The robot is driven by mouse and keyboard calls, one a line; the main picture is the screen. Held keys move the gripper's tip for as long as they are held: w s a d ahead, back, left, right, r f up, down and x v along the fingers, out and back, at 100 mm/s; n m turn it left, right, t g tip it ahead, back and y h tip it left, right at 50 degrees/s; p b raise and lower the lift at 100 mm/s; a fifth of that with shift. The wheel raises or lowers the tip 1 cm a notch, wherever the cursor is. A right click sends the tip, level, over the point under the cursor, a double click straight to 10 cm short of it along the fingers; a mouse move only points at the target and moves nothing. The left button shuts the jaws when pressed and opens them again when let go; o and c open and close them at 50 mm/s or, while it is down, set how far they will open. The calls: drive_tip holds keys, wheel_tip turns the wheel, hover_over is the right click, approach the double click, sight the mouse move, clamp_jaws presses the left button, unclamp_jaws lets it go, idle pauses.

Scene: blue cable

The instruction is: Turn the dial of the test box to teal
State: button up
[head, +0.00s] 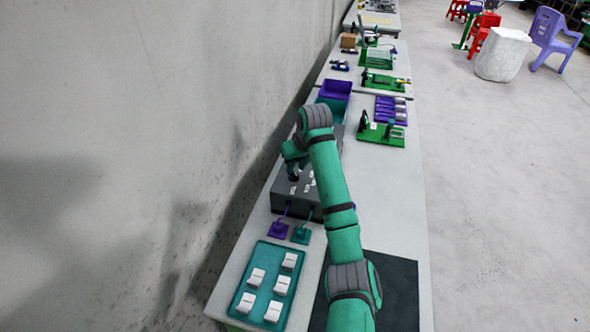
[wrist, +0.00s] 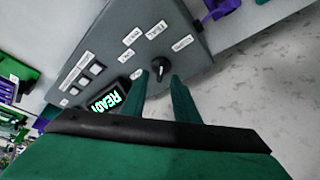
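The grey test box (head: 296,205) stands on the long table, below my arm in the head view. It fills the upper middle of the wrist view (wrist: 115,45). Its black round dial (wrist: 160,66) has a light pointer mark. Several white labels lie around the dial; their words are too small to read surely. My gripper (wrist: 160,76) is open, with its two green fingertips on either side of the dial. I cannot tell whether they touch it. In the head view my gripper (head: 293,176) is over the box, and the dial is mostly hidden.
A teal tray (head: 245,290) with several white blocks is nearer. Purple (head: 277,230) and teal (head: 301,235) plugs sit by the box. A wall (head: 180,130) runs close along the left.

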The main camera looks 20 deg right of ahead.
sight(294, 175)
drive_tip(key=shift+x, duration=1.4)
clamp_jaws()
drive_tip(key=shift+n+y, duration=0.3)
drive_tip(key=shift+n, duration=0.5)
unclamp_jaws()
drive_tip(key=shift+r, duration=0.1)
